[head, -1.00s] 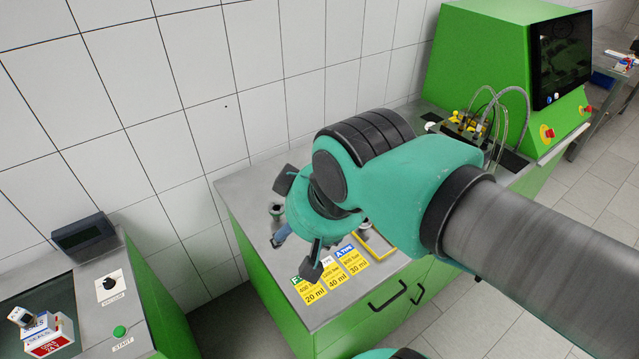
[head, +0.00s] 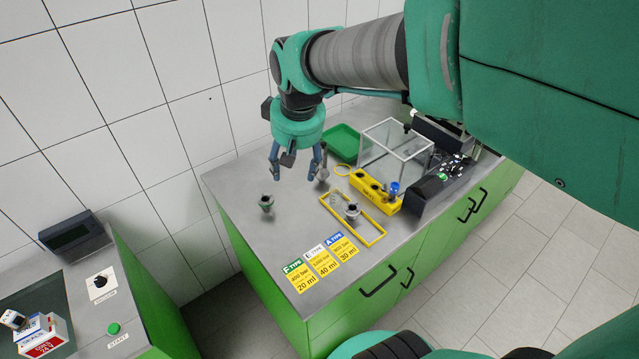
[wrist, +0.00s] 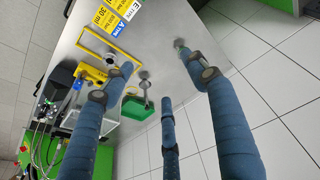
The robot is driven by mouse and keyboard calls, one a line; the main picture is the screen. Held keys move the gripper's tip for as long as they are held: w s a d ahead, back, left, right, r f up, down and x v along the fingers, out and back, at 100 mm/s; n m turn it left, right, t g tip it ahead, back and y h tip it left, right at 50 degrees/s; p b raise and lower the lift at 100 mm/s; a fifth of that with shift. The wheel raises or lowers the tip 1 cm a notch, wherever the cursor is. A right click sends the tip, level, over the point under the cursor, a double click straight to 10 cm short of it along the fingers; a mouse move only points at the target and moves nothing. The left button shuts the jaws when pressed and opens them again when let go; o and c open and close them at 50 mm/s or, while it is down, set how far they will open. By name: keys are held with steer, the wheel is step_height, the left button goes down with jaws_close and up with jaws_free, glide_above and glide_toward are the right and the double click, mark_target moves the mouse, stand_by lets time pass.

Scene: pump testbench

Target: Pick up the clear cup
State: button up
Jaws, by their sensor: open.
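A faint see-through shape, which looks like the clear cup (head: 336,196), stands at the left end of the yellow rectangular frame (head: 372,240) on the grey bench. Its outline is hard to make out, and I cannot pick it out surely in the wrist view. My gripper (head: 293,172) is open and empty. It points down above the bench, to the left of the clear shape and apart from it. In the wrist view its blue fingers (wrist: 160,75) are spread over the bench top.
A metal fitting (head: 352,211) stands in the yellow frame, another (head: 267,203) at the left. A slim grey part (head: 323,172) stands close by my gripper. Behind are a green tray (head: 343,143), a glass-walled box (head: 370,152) and a yellow holder (head: 376,192). Type labels (head: 322,262) lie in front.

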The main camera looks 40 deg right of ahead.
steer(key=w+d+f+g, duration=0.2)
steer(key=w+d+f, duration=0.55)
steer(key=d, duration=0.35)
steer(key=m+g+p, duration=0.1)
glide_toward(336, 196)
steer(key=w+d+r, duration=0.2)
steer(key=d, duration=0.1)
steer(key=shift+s+a+f+y, duration=0.1)
steer(key=shift+s+f+y, duration=0.1)
steer(key=shift+y, duration=0.2)
steer(key=shift+f, duration=0.15)
steer(key=shift+f+b, duration=0.4)
steer(key=shift+f, duration=3.75)
steer(key=shift+a+f, duration=0.1)
steer(key=shift+w+a+f+b, duration=0.1)
steer(key=shift+f+b, duration=0.15)
steer(key=shift+f, duration=1)
steer(key=shift+w+a+f+b, duration=0.1)
steer(key=shift+f+b, duration=0.1)
steer(key=shift+f, duration=1.05)
